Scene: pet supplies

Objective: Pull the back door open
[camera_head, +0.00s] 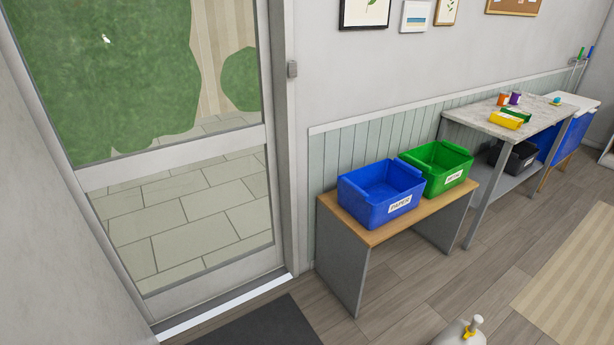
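The back door (180,160) fills the left of the head view. It has a pale frame, a large upper pane, a middle rail and a lower pane. Paving and green shrubs show through the panes. It looks to sit in or very near its frame, but I cannot tell whether it is fully latched. My gripper is not in view.
A wooden bench (345,255) with a blue bin (380,195) and a green bin (437,168) stands right of the door. A dark mat (255,325) lies before the threshold. A pale rounded object (462,334) with a yellow part is at the bottom edge. A counter (510,121) stands beyond.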

